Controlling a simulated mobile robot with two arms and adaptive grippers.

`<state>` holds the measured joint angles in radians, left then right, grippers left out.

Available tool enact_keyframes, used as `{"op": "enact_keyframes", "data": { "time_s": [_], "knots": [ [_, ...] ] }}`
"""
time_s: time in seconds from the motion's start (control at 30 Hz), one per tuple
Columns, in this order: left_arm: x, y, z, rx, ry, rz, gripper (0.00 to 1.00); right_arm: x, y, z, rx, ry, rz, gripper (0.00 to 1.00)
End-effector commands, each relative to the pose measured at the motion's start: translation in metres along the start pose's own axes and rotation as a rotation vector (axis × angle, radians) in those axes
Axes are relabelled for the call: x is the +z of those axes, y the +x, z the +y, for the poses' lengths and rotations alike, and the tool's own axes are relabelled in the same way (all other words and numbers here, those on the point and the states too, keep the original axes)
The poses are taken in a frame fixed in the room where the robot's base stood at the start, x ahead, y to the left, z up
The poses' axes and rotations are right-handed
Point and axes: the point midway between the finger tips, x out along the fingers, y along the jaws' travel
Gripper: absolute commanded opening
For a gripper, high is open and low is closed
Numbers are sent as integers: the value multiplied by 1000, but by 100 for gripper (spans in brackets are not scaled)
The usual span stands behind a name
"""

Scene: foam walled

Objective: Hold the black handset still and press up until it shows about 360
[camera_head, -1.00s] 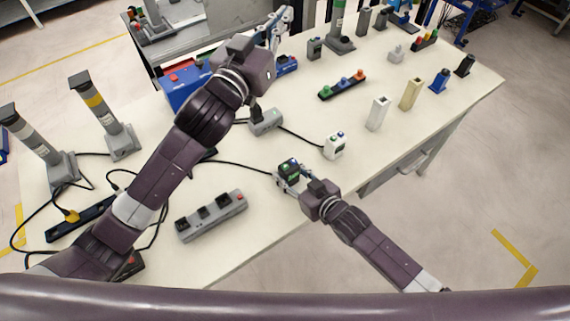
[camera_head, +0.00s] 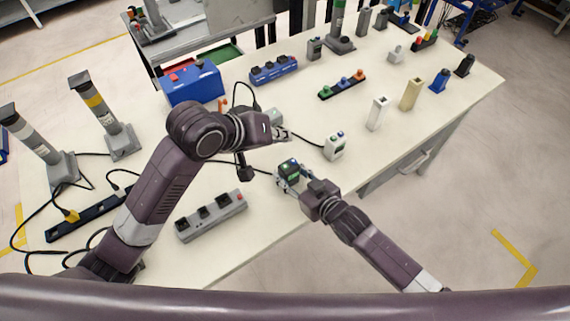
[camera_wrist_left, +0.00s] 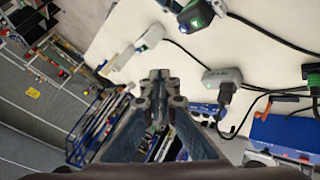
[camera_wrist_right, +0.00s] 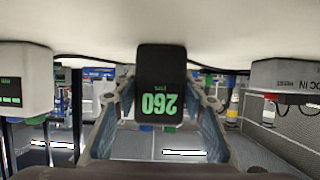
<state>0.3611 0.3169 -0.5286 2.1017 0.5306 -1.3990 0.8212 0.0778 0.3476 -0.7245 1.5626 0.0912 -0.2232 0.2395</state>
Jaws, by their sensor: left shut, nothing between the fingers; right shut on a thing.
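The black handset (camera_head: 289,170) is near the front edge of the table, held in my right gripper (camera_head: 292,182). In the right wrist view the handset (camera_wrist_right: 159,88) stands between the fingers, its screen showing 260 in green digits, upside down in the picture. In the left wrist view the handset (camera_wrist_left: 197,14) is at the top, with lit spots on its end. My left gripper (camera_head: 287,134) is shut and empty, above the table behind the handset and apart from it. Its closed fingers also show in the left wrist view (camera_wrist_left: 160,76).
A white box (camera_head: 335,147) stands right of the handset. A grey power strip (camera_head: 211,216) lies to its left. A grey adapter (camera_wrist_left: 222,76) with a cable lies behind it. Blue case (camera_head: 191,83) and several small blocks stand farther back.

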Motion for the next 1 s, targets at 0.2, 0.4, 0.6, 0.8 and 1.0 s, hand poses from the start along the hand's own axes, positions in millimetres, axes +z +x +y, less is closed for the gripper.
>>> {"op": "enact_keyframes", "data": {
  "time_s": [0.2, 0.4, 0.6, 0.8, 1.0],
  "knots": [
    [3, 4, -3, -1, 0, -1, 0, 0, 0, 0, 0, 0, 0, 11],
    [15, 20, -15, -3, -1, -2, 0, 0, 0, 0, 0, 0, 0, 11],
    [30, 40, -30, -2, -1, -2, 0, 0, 0, 0, 0, 0, 0, 11],
    [40, 55, -40, -1, 1, 0, 0, 0, 0, 0, 0, 0, 0, 11],
    [44, 61, -44, -1, 1, 2, 0, 0, 0, 0, 0, 0, 0, 11]
  ]
}}
